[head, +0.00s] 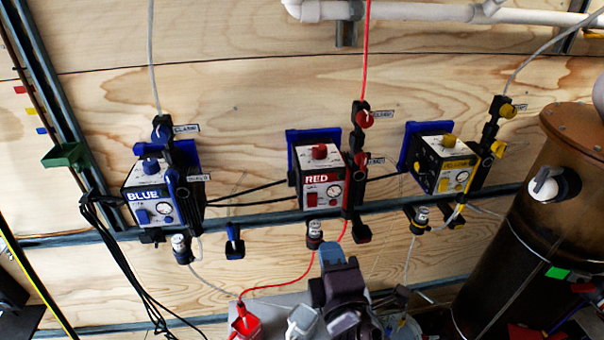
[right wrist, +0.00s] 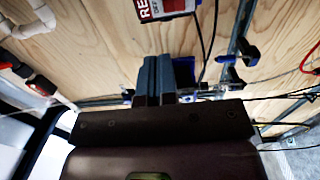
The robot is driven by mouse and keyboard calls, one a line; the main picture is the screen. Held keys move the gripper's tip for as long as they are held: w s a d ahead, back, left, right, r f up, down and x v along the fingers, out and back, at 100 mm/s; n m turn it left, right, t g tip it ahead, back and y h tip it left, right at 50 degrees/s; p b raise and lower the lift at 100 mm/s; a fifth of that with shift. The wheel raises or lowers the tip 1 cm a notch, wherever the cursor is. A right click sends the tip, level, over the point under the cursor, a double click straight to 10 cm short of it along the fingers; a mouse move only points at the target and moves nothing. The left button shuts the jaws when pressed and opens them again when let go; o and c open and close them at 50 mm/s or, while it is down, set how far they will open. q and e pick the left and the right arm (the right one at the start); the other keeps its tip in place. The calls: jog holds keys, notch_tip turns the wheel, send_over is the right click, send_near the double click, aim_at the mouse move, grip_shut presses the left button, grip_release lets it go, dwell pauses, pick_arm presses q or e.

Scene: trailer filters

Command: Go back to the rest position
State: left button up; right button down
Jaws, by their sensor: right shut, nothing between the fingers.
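My right gripper (head: 331,254) shows at the bottom middle of the head view, in front of and below the red filter unit. Its blue fingers are together and empty. They also show closed in the right wrist view (right wrist: 154,78), pointing toward the wooden wall. My left gripper is in neither view. The blue unit (head: 150,195), the red unit (head: 318,185) and the yellow unit (head: 443,165) are mounted in a row on the wall. Part of the red unit (right wrist: 160,9) shows at the top of the right wrist view.
A metal rail (head: 270,222) runs along the wall below the units, with black cables across it. A brown cylindrical tank (head: 520,230) stands at the right. A red connector (head: 244,322) lies at the bottom, left of my right gripper. White pipes (head: 410,11) run along the top.

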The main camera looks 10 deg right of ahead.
jog(key=d+f+m+g+y, duration=0.25)
jog(key=d+f+m, duration=0.25)
jog(key=f+m, duration=0.65)
jog(key=s+d+f+m+g+h, duration=0.2)
jog(key=s+d+f+m+g, duration=0.2)
jog(key=s+d+f, duration=0.7)
jog(key=shift+d+f+m+h, duration=0.35)
jog(key=shift+d+f+m, duration=0.15)
jog(key=shift+f+m, duration=0.35)
